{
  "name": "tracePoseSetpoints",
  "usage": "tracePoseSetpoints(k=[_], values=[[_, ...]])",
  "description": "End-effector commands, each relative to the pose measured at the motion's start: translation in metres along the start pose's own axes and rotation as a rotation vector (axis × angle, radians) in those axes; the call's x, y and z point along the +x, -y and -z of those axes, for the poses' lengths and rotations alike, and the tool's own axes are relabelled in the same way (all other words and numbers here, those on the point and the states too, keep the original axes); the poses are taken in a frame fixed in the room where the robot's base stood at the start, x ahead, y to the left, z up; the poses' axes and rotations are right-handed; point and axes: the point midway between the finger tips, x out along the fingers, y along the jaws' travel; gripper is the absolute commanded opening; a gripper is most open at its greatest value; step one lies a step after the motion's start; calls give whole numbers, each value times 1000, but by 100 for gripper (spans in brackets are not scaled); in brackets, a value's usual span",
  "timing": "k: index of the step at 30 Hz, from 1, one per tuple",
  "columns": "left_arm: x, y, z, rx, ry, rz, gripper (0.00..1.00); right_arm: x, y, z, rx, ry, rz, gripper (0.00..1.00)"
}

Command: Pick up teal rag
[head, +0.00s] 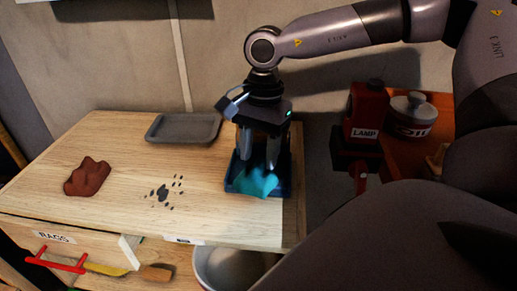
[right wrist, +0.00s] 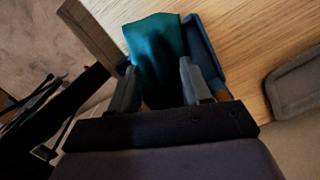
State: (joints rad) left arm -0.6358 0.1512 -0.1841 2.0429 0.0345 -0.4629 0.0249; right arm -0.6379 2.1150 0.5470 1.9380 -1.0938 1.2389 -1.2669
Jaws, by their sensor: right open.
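The teal rag (head: 257,184) lies in a dark blue tray (head: 233,188) near the right end of the wooden worktop. My right gripper (head: 257,165) points down over the tray with its fingers apart, at the rag. In the right wrist view the rag (right wrist: 155,45) shows between and beyond the two open fingers (right wrist: 158,85), with the tray's blue wall (right wrist: 203,50) beside one finger. I cannot tell whether the fingers touch the rag. My left gripper is not in view.
A red-brown rag (head: 88,177) lies at the left of the worktop (head: 130,140). Dark spots (head: 163,192) mark its middle. A grey tray (head: 183,128) sits at the back. A red lamp can (head: 366,110) and a lidded tin (head: 411,115) stand at right. A drawer labelled RAGS (head: 70,246) is below.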

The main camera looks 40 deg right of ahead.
Motion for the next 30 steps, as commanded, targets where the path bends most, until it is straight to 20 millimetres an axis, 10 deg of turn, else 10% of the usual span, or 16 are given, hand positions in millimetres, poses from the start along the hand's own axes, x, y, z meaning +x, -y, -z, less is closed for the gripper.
tracePoseSetpoints(k=[10,15,30], values=[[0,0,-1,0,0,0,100,10,0,0,1,0,2,48],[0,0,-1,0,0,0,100,10,0,0,1,0,2,0],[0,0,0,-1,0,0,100,5,1,0,0,-1,3,0]])
